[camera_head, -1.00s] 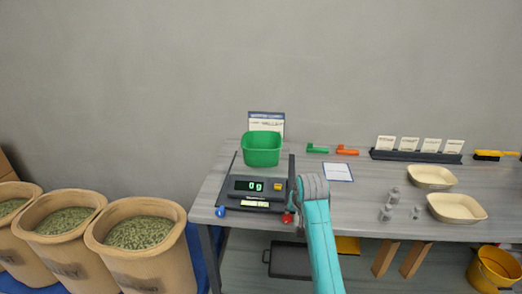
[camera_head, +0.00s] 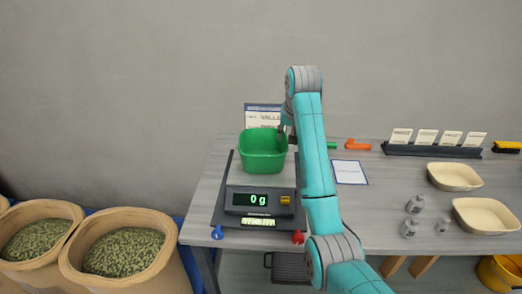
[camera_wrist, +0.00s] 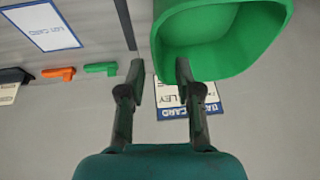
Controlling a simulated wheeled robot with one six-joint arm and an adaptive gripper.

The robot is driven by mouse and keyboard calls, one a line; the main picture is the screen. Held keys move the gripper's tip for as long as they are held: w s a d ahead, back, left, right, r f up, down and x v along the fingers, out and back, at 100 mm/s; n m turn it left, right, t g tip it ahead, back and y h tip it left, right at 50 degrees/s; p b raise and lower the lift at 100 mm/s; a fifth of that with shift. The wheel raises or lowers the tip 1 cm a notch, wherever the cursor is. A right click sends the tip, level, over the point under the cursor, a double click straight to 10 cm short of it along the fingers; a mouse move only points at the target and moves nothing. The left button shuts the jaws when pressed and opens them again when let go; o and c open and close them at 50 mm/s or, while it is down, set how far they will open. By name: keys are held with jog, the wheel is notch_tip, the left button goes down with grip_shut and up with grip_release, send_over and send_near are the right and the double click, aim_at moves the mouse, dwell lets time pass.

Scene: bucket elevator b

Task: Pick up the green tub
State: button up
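The green tub (camera_head: 263,155) stands upright on the scale (camera_head: 262,202), whose display reads 0 g. It looks empty, and in the wrist view the tub (camera_wrist: 225,40) fills the upper right. My gripper (camera_head: 284,132) is at the tub's right rim, partly hidden behind my arm. In the wrist view my gripper (camera_wrist: 160,75) is open, one finger to each side of the tub's near side wall. The right finger overlaps the tub's opening in the picture. I cannot tell whether either finger touches the tub.
Behind the tub stands a card (camera_head: 262,114). Green and orange scoops (camera_wrist: 58,73), a white sheet (camera_head: 349,172), grey weights (camera_head: 414,205) and cream trays (camera_head: 454,177) are to the right. Sacks of pellets (camera_head: 122,250) stand left of the table.

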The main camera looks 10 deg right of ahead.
aim_at(285, 147)
jog(key=x, duration=0.4)
jog(key=shift+f, duration=0.25)
jog(key=shift+w+d+x, duration=0.15)
jog(key=shift+x, duration=1.25)
jog(key=shift+w+d+x, duration=0.15)
jog(key=shift+d+x, duration=0.05)
jog(key=shift+x, duration=1.15)
jog(key=shift+r, duration=0.1)
grip_shut()
